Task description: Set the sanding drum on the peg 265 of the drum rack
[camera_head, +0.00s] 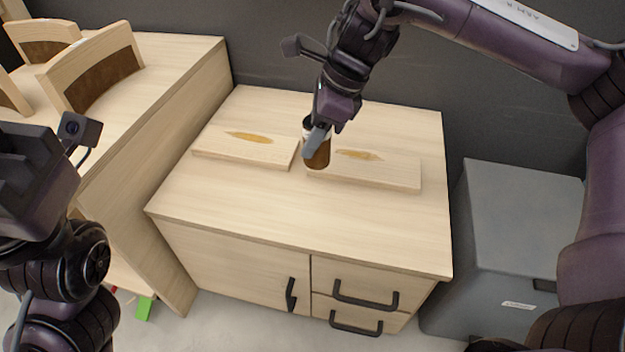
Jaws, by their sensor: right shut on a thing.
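The sanding drum (317,158) is a brown cylinder with a dark upper part, roughly upright over the cabinet top. My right gripper (316,138) is shut on its upper part, reaching down from above. The drum is in front of the gap between two pale boards, and I cannot tell whether it touches anything below. I cannot make out a drum rack or any peg number. My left gripper (24,165) is at the left edge, partly out of view and away from the drum; its jaws do not show clearly.
The left board (225,148) and right board (395,173) lie on the wooden cabinet (270,215), each with an orange-brown patch. Its front top is clear. A bench (185,62) with curved chair parts (103,77) stands left. A grey box (520,215) stands right.

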